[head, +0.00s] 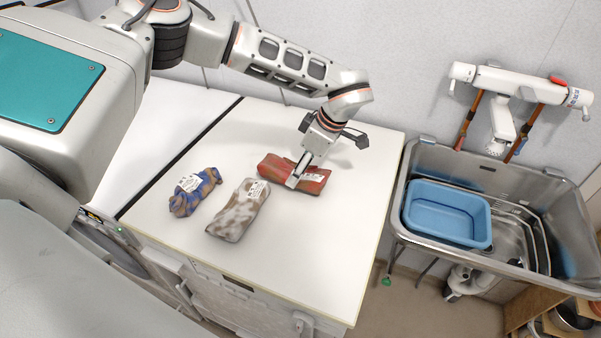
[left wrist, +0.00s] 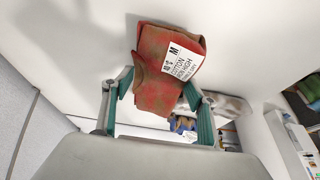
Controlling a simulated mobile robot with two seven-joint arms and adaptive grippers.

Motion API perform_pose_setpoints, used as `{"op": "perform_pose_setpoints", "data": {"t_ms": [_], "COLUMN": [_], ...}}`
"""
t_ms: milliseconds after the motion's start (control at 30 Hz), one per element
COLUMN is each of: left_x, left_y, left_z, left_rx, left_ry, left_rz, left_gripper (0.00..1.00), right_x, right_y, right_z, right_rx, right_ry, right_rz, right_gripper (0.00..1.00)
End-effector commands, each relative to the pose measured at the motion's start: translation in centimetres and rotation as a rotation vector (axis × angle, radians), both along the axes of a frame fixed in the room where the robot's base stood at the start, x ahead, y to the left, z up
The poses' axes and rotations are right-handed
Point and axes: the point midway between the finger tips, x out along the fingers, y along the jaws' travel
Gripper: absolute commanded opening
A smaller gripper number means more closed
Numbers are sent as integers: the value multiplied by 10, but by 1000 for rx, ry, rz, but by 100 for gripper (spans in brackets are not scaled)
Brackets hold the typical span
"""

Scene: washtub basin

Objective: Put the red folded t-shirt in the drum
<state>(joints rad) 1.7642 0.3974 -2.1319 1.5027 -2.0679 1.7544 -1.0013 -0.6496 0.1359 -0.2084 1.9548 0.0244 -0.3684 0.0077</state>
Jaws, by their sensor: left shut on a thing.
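The red folded t-shirt (head: 275,168) with a white label is at the right-back part of the white worktop. My left gripper (head: 298,178) reaches down onto it from above and is shut on it. In the left wrist view the shirt (left wrist: 165,85) sits between the two green-sided fingers (left wrist: 157,112). I cannot tell whether it is off the surface. A washing machine front with a rounded door edge (head: 110,250) shows below the worktop's left edge; the drum inside is hidden. My right gripper does not show.
A grey-white folded garment (head: 237,212) and a blue-brown one (head: 186,203) lie left of the shirt on the worktop (head: 320,260). A metal sink (head: 560,190) with a blue basin (head: 447,215) and a wall tap (head: 502,120) is at the right. The worktop's front right is clear.

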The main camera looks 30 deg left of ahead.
Motion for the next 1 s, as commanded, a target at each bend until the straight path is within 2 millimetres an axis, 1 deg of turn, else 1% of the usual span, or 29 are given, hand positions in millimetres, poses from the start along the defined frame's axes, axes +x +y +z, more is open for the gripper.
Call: {"op": "perform_pose_setpoints", "data": {"t_ms": [33, 167, 400, 600, 700, 800, 1000], "left_x": [1, 2, 1, 1, 1, 1, 0], "left_y": [0, 0, 0, 0, 0, 0, 0], "left_z": [10, 39, 101, 143, 158, 168, 177], "left_rx": [-1, -1, 0, 0, 0, 0, 0], "left_ry": [-4, -7, -6, -5, -4, -2, -1], "left_rz": [-1, 0, 2, 1, 0, 0, 1], "left_gripper": [29, 29, 29, 29, 29, 29, 29], "right_x": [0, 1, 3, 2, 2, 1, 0], "right_y": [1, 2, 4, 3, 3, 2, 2], "right_z": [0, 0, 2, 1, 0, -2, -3], "right_rx": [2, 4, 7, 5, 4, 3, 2], "right_ry": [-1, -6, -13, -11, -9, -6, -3], "right_rz": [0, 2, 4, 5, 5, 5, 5], "right_gripper": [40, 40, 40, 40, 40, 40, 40]}}
